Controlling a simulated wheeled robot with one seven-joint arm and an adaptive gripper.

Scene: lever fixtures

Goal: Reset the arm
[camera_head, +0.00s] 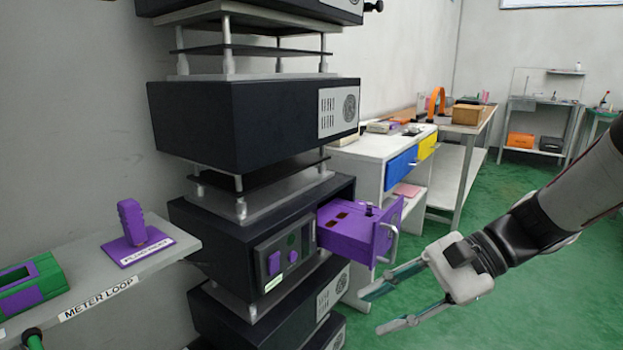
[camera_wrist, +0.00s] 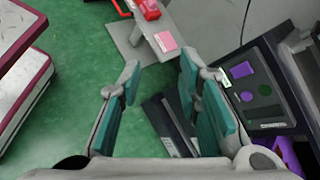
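My gripper (camera_head: 384,306) reaches in from the right in the head view, its two fingers spread apart with nothing between them. In the wrist view the teal finger pads (camera_wrist: 155,110) are apart, with green floor and part of a dark unit showing between and beyond them. The gripper is in front of and below an open purple drawer (camera_head: 352,238) with a silver handle, and appears apart from it. The drawer sticks out of a dark cabinet (camera_head: 222,240) whose front panel (camera_head: 284,250) carries a purple knob and green and dark parts.
A shelf labelled METER LOOP (camera_head: 100,280) at left bears a purple fixture (camera_head: 134,225) and a green-purple block (camera_head: 30,285). More dark units (camera_head: 240,128) are stacked above. A white desk (camera_head: 372,160) with blue and yellow drawers stands behind. Green floor (camera_head: 500,320) is open at right.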

